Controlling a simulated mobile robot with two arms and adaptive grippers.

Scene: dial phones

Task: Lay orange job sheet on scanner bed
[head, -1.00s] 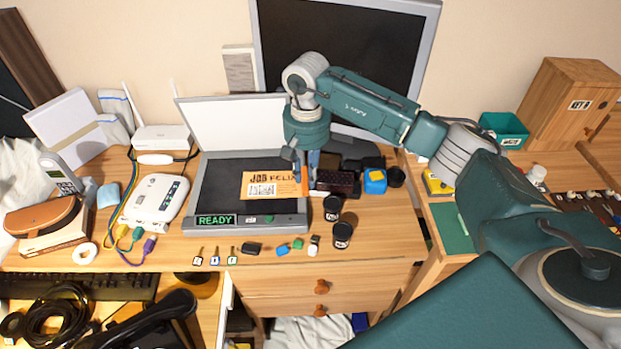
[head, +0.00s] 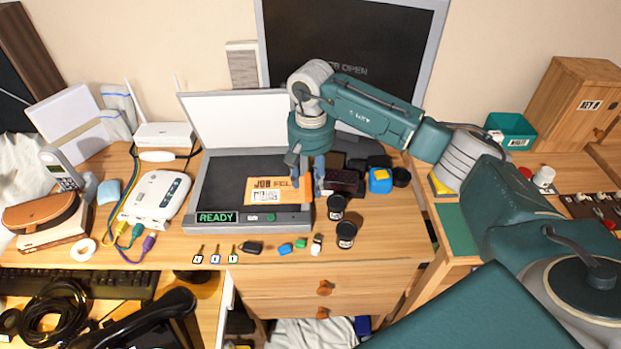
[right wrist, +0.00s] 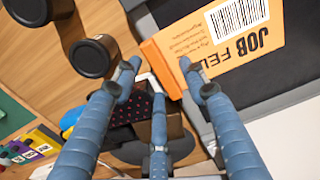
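The orange job sheet (head: 272,191), printed JOB FELI…, lies on the dark scanner bed (head: 222,180), towards its right side. Its right end reaches the bed's right edge. My right gripper (head: 308,180) is at that end, its blue fingers standing apart on either side of the sheet's thick orange end. The right wrist view shows the sheet (right wrist: 235,42) just beyond the fingertips (right wrist: 160,64), with the orange end between them. Any contact there is hard to see. The scanner's white lid (head: 238,118) is raised, and its front display reads READY. My left gripper is not in view.
Two dark round pots (head: 345,234) stand right of the scanner. Dark boxes and a blue block (head: 380,180) sit behind them. Keys and small blocks lie in front. A white router (head: 158,198) stands at the left. A monitor (head: 350,50) stands behind.

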